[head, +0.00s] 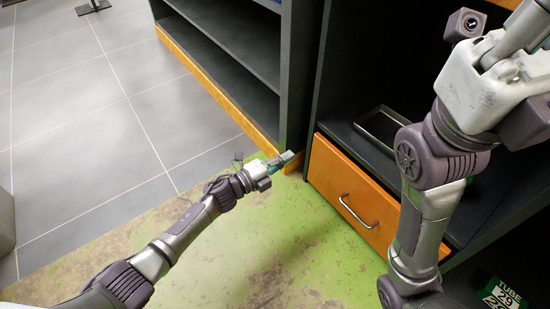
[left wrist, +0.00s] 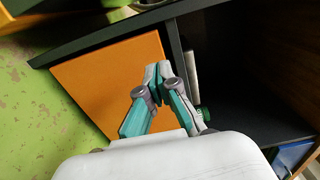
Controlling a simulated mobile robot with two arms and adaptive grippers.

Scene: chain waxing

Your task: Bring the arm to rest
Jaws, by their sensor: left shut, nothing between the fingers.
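My left arm reaches in from the lower left in the head view. Its gripper (head: 285,160) is low over the green floor, near the base of the dark shelving. In the left wrist view the left gripper (left wrist: 157,68) has its fingers together with nothing between them, in front of an orange panel (left wrist: 95,75). My right arm rises along the right side of the head view. Its gripper fingers are not visible there.
An orange drawer (head: 340,185) with a metal handle (head: 358,212) sits in the dark cabinet (head: 325,120). A metal tray (head: 380,128) lies on the shelf above it. A sign reading TUBE 29 (head: 500,296) is at lower right.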

